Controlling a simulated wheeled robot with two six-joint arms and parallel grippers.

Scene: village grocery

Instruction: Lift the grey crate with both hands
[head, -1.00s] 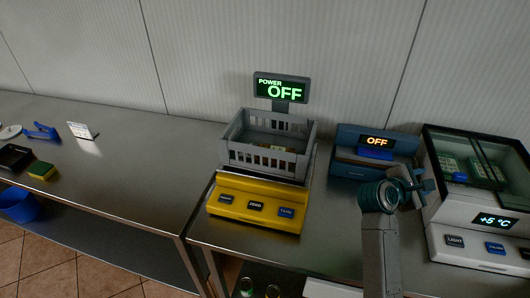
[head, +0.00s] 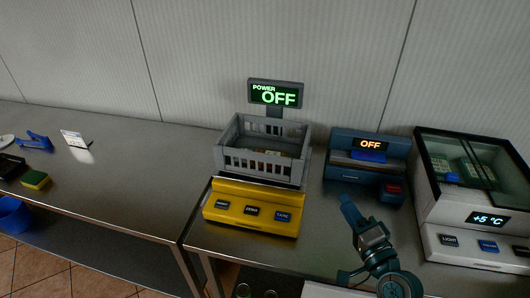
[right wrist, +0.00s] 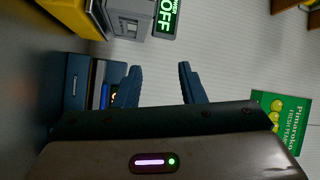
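The grey crate (head: 262,165) has slatted sides and sits on the yellow scale (head: 252,207) in the head view, with some small items inside it. A grey part of it (right wrist: 131,18) shows at the top of the right wrist view. My right gripper (head: 348,202) is right of the crate and nearer to me, apart from it, with its fingers pointing toward the wall. In the right wrist view its two fingers (right wrist: 159,72) are spread with nothing between them. My left gripper is in neither view.
A blue device with an OFF display (head: 367,165) stands right of the crate, beyond my right gripper. A glass-topped cooling case (head: 470,190) stands at the far right. The steel counter (head: 140,160) has clear room left of the crate.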

